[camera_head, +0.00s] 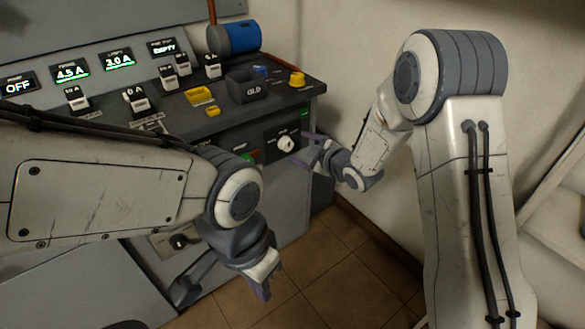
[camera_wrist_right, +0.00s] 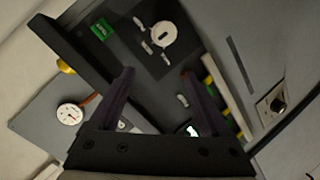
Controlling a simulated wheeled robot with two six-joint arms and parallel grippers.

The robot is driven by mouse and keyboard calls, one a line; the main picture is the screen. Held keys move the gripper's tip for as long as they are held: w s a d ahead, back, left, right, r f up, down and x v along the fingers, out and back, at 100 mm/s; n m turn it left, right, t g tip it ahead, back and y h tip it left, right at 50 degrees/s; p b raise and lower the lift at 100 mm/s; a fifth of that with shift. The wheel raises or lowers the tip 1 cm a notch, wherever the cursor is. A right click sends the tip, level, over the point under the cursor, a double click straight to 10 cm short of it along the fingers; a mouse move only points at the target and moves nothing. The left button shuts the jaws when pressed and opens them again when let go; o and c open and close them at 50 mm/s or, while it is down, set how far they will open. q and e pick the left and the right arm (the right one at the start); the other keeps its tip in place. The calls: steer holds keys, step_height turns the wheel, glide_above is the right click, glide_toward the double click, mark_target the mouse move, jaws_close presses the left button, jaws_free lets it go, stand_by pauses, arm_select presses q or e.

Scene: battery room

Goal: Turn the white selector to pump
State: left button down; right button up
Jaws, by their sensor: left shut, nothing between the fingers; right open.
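The white selector (camera_head: 286,144) is a round knob on a dark square plate on the front of the grey console. It also shows in the right wrist view (camera_wrist_right: 163,33), with a dark mark on its face and small white labels beside it. My right gripper (camera_head: 311,146) is open and empty, just right of the selector in the head view. In the right wrist view its two fingers (camera_wrist_right: 158,82) point toward the plate, apart from the knob. My left gripper (camera_head: 262,285) is shut and empty, low in front of the console. The label text is too small to read.
The console top holds yellow blocks (camera_head: 199,95), a dark bin (camera_head: 245,86), a yellow button (camera_head: 297,79) and a blue cylinder (camera_head: 240,37). Lit displays (camera_head: 70,71) stand behind. A lower black knob (camera_head: 179,242) sits on the front. Tiled floor (camera_head: 330,265) is open below.

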mark_target(289, 147)
steer(key=w+d+f+n+t+y+b, duration=0.1)
steer(key=d+f+n+t+y+b, duration=0.2)
steer(key=f, duration=0.4)
arm_select(q)
step_height(289, 147, down, 8)
steer(key=b, duration=0.2)
steer(key=shift+r, duration=0.2)
arm_select(e)
steer(key=shift+g+y, duration=0.4)
steer(key=x, duration=1)
steer(key=shift+w+d+f, duration=0.1)
steer(key=shift+w, duration=0.2)
steer(key=shift+c, duration=0.3)
jaws_close()
